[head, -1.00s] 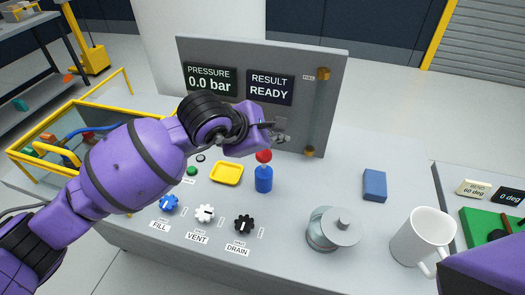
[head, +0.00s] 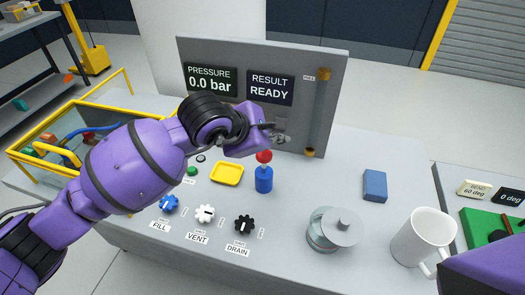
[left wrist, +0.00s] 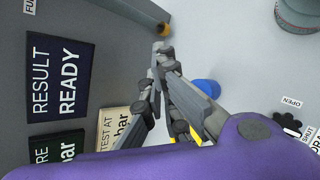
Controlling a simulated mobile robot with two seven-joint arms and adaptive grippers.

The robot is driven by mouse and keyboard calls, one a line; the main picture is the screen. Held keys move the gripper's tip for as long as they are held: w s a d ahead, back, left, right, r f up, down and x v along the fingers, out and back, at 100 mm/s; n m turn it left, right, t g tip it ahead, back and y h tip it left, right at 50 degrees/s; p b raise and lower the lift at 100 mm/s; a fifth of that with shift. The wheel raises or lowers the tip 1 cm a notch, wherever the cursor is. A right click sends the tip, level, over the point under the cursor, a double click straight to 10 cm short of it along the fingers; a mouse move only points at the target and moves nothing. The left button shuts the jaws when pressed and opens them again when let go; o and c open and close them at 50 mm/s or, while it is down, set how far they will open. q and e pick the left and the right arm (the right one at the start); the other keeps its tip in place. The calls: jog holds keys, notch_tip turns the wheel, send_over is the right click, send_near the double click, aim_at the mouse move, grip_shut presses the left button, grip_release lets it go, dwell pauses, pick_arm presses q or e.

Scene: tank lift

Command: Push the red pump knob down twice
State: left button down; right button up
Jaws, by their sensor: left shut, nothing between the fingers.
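The red pump knob (head: 264,156) sits on a thin stem on top of the blue pump body (head: 264,181), upright on the grey bench. My left gripper (head: 272,126) is just above and behind the knob in the head view, close to the upright panel. Its fingers are shut and empty. In the left wrist view the shut fingers (left wrist: 162,52) are in front, and part of the blue pump body (left wrist: 207,88) shows beside them. The red knob is hidden there. Whether the fingers touch the knob cannot be told, but a small gap seems to show. My right gripper is out of view.
The panel (head: 205,55) reads 0.0 bar and READY. A yellow tray (head: 227,185), blue, white and black valve knobs (head: 244,224), a glass lidded vessel (head: 334,244), a blue block (head: 375,185) and a white mug (head: 424,240) stand around the pump.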

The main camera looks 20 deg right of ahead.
aim_at(270, 156)
pick_arm(q)
jog(key=shift+f, duration=0.4)
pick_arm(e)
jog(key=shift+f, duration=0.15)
